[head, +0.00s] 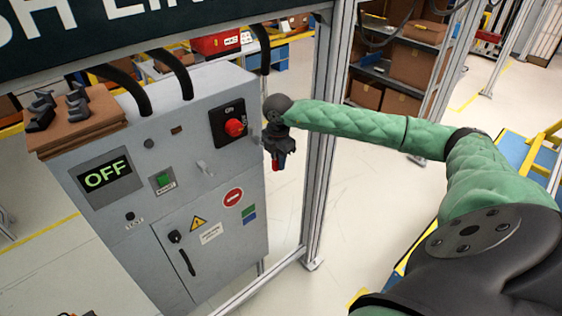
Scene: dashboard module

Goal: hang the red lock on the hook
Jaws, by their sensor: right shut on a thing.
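My right gripper (277,158) hangs pointing down just off the right edge of the grey cabinet's front. It is shut on the red lock (276,166), of which only a small red part shows below the dark fingers. A small pale fitting that looks like the hook (205,168) sticks out of the cabinet front, below the red rotary switch (234,127). The lock is to the right of this fitting and apart from it. My left gripper is not in view.
The grey cabinet (120,240) carries an OFF display (105,175), a green button (163,181) and a door with a dark handle (187,262). A metal post (318,150) stands just right of my gripper. A cardboard box (75,125) with dark parts sits on top.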

